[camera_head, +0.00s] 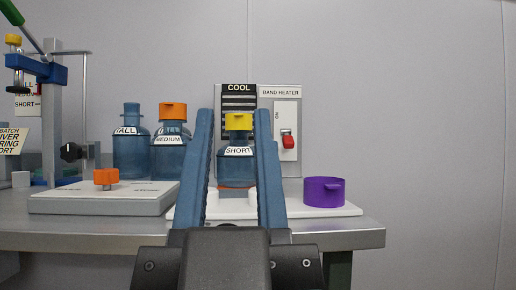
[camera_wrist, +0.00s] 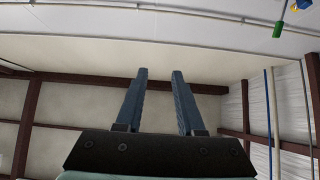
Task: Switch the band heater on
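The band heater panel (camera_head: 285,100) stands at the back of the table, with the label BAND HEATER at its top. Its red rocker switch (camera_head: 288,139) sits at the lower part of a white plate, below the word ON. Whether the switch is on or off, I cannot tell. My gripper (camera_head: 233,120) is open and empty in the head view, its two blue fingers spread and pointing up and forward, left of the switch and apart from it. In the wrist view my gripper (camera_wrist: 161,75) is also open, with only ceiling and walls beyond.
TALL (camera_head: 131,150) and MEDIUM (camera_head: 168,158) jugs stand left. A purple ring (camera_head: 323,192) sits in front of the heater panel. A COOL panel (camera_head: 238,88) adjoins it. A lever press (camera_head: 50,110) stands far left.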

